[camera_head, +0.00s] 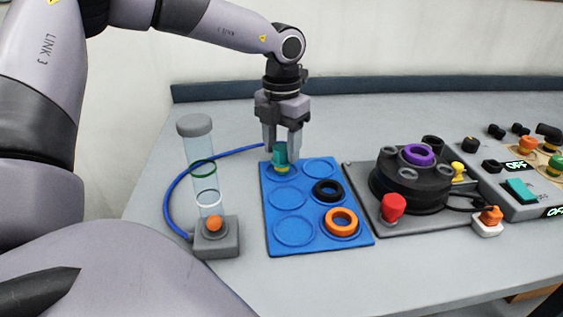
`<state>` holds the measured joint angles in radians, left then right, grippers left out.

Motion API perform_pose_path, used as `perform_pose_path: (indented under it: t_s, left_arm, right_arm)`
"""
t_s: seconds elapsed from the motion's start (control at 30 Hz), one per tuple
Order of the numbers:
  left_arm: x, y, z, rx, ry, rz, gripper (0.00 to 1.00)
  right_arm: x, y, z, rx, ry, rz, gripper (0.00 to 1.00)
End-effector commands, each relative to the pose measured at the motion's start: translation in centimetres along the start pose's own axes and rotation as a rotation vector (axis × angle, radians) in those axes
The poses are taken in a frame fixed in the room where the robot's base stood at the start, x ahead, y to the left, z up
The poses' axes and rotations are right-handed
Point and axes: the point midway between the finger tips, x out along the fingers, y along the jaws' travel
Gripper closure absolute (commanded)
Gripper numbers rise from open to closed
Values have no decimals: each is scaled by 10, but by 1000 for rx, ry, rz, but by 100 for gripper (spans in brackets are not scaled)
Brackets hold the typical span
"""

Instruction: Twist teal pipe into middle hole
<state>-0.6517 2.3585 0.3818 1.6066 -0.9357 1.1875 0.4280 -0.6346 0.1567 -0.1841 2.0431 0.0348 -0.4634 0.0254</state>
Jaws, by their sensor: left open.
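The teal pipe (280,154) stands in the back-left round recess of the blue tray (268,215). A yellow part shows at its foot. My left gripper (282,150) points straight down over it, fingers open on either side of its top; contact cannot be made out. The round black fixture (405,190) right of the tray has several grey-rimmed holes around its top. A purple ring (418,154) sits at its back; which hole is the middle one is hard to tell. My right gripper is out of view.
A black ring (328,190) and an orange ring (341,221) lie in the tray's right column. A clear tube (201,165) on a grey base stands left, with a blue hose (173,190). A red knob (393,207) stands at the fixture's front. A control panel (515,185) is at right.

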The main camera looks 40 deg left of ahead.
Motion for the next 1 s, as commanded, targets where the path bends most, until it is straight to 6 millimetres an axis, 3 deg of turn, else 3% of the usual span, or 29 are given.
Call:
perform_pose_path:
  t_s: [0.2,0.37,0.57,1.0]
  left_arm:
    - [0,0,0,0,0,0,49]
    - [0,0,0,0,0,0,100]
    - [-3,0,0,0,-1,0,100]
    - [-28,0,0,0,0,0,100]
  right_arm:
    - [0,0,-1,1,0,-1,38]
    - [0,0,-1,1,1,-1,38]
    - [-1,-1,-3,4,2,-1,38]
    - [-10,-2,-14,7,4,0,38]
